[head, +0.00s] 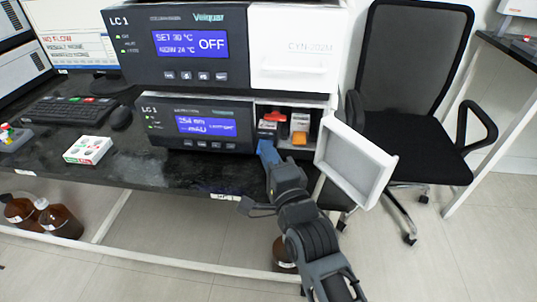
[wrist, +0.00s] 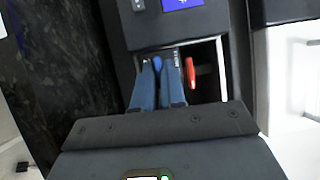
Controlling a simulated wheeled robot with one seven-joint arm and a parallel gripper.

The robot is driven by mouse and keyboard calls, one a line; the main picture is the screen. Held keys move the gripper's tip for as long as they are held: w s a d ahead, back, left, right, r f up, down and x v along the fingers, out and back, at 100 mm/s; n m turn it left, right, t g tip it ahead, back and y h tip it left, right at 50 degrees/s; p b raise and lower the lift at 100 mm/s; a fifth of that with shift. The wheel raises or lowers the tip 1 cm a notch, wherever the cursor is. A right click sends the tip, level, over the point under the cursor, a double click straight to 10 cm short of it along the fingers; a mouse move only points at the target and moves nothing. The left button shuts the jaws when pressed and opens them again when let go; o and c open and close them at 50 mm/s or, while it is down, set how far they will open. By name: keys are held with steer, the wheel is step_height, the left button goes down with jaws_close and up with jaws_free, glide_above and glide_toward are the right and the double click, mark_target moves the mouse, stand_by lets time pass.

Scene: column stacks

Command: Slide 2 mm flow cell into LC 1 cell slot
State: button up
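The lower LC 1 module (head: 200,126) has an open compartment (head: 290,150) at its right end; it also shows in the wrist view (wrist: 207,85). My gripper (head: 266,150) is at the left part of this opening. In the wrist view its blue fingers (wrist: 160,82) are close together, their tips at the opening. A small bright blue piece (wrist: 157,63) shows between the tips, seemingly the flow cell; no 2 mm marking is readable. A red part (wrist: 190,72) sits just right of the fingers. The slot itself is hidden behind the fingers.
A white door or cover (head: 352,160) stands open right of the compartment. An orange part (head: 300,124) is inside at the right. The upper module (head: 185,45) sits above. A small white-green box (head: 88,149) lies on the black bench (head: 150,172). A chair (head: 415,130) stands at right.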

steer(key=o, duration=0.5)
